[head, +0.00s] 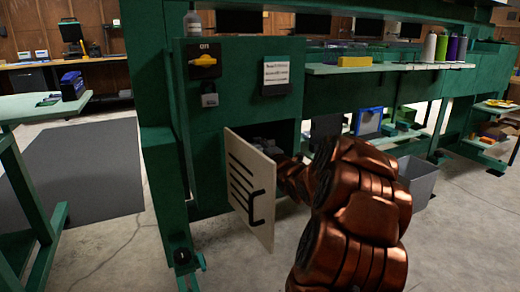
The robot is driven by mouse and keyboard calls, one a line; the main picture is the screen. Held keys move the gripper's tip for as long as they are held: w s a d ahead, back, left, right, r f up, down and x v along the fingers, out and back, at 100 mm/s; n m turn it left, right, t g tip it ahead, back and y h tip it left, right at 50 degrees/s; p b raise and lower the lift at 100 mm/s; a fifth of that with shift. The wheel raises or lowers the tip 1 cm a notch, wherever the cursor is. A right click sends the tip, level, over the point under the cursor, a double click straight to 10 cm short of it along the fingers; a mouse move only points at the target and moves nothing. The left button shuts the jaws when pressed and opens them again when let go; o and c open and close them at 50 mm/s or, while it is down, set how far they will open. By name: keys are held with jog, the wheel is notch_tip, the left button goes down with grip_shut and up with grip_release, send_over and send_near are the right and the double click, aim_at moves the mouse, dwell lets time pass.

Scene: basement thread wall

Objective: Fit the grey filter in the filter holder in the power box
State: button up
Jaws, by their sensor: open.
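The power box (223,120) is a green cabinet on the bench's left end. Its pale door (247,190), with dark slots and a black handle, stands open toward me. My copper arm reaches into the lower opening from the right. My gripper (266,146) shows only as small dark grey shapes in the shadowed opening, behind the top of the door. It is open, but its fingertips are hard to make out. I cannot make out the grey filter or the filter holder; the door, the arm and the shadow hide most of the inside.
A grey bin (417,180) stands right of my arm. A green table (40,108) is at left, with open floor between.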

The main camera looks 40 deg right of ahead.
jog(key=v, duration=1.2)
dwell(0.3)
